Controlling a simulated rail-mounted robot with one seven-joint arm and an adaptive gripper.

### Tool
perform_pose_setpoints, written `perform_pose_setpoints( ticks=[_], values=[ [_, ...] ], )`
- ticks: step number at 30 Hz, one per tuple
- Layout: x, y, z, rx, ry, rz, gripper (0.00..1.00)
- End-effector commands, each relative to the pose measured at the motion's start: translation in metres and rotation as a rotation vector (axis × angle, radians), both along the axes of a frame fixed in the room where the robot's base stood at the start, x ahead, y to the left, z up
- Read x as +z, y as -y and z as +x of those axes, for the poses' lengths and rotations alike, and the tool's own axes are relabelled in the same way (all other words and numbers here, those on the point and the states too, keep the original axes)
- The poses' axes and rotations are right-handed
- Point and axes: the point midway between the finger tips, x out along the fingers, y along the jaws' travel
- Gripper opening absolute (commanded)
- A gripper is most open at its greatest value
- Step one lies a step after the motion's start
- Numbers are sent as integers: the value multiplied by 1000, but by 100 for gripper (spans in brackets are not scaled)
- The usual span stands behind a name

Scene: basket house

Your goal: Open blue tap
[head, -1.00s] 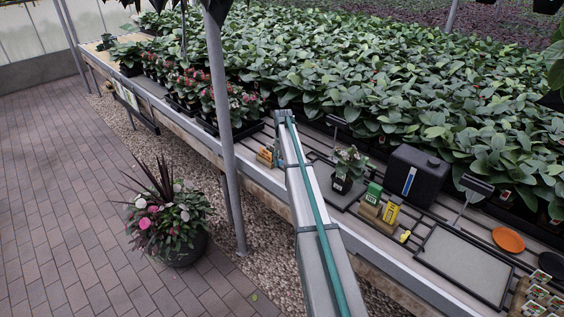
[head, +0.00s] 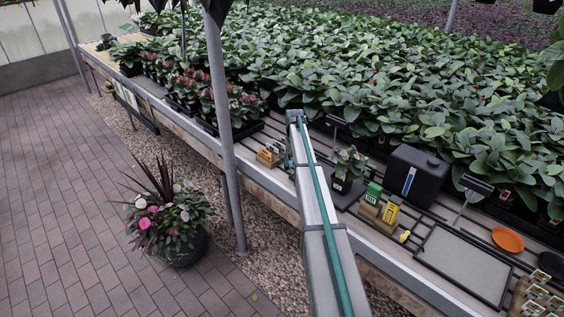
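My arm reaches up from the bottom of the head view to the bench, and its far end is near the plants' front edge. My gripper is hidden behind or below the arm, so its fingers do not show. No blue tap can be made out. A black tank (head: 418,176) with a blue stripe on its front stands on the bench to the right of my arm. I cannot tell whether a tap is on it.
The slatted bench also holds a wooden holder (head: 270,155) left of my arm, a potted plant (head: 347,169), a green box (head: 373,192), a yellow box (head: 390,213), a grey tray (head: 463,263) and an orange dish (head: 508,240). A grey post (head: 225,130) stands left.

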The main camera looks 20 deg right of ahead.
Motion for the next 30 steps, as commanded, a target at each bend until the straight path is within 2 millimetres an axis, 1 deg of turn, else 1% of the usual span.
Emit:
perform_pose_setpoints(
  ticks=[12, 25, 30],
  values=[
    [-1, 19, -10, -2, -4, -1, 44],
    [-1, 12, -7, 0, -4, 0, 44],
    [10, 12, -6, 0, -3, 0, 44]
  ],
)
